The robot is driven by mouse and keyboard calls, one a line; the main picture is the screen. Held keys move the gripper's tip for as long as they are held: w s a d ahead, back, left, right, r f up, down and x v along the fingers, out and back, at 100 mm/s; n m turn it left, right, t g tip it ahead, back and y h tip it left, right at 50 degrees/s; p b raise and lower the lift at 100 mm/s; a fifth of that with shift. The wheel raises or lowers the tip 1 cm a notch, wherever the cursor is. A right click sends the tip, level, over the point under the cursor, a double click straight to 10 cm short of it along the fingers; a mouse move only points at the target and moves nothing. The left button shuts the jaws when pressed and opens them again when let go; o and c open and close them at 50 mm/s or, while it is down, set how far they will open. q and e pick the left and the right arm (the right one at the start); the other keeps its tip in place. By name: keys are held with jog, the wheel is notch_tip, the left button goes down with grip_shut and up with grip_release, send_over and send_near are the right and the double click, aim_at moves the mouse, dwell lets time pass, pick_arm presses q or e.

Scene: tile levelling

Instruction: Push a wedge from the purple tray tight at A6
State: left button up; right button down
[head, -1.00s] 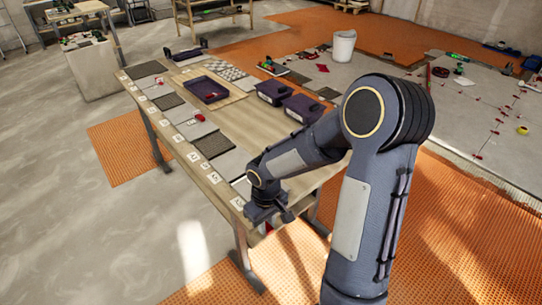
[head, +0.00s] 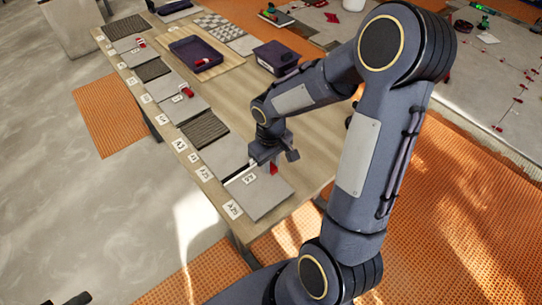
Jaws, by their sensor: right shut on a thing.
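My right gripper (head: 268,155) is low over the near end of the tile row on the table. It is shut on a small red wedge (head: 274,169), which shows just below the fingers. The wedge is at or just above a light grey tile (head: 262,196), near its seam with the tile before it. Whether it touches the seam is too small to tell. The purple tray (head: 181,62) lies farther back on the table; its contents are not clear. White tags line the table edge, one near the corner (head: 232,210); I cannot read A6 for certain.
More red wedges (head: 187,91) sit on tiles farther along the row. A dark purple box (head: 275,56) and a checkered tile board (head: 226,34) stand behind. My right arm covers the table's right side. Bare wood (head: 232,95) is free beyond the tiles.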

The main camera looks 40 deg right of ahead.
aim_at(262, 171)
jog(key=shift+f+b, duration=1.85)
jog(key=shift+f, duration=0.75)
jog(key=shift+f, duration=0.1)
jog(key=shift+w, duration=0.1)
jog(key=shift+w, duration=0.9)
jog(key=shift+w+a, duration=0.1)
jog(key=shift+w, duration=1)
jog(key=c, duration=1.2)
grip_release()
jog(key=shift+s, duration=0.1)
jog(key=shift+c, duration=0.2)
jog(key=shift+r, duration=0.2)
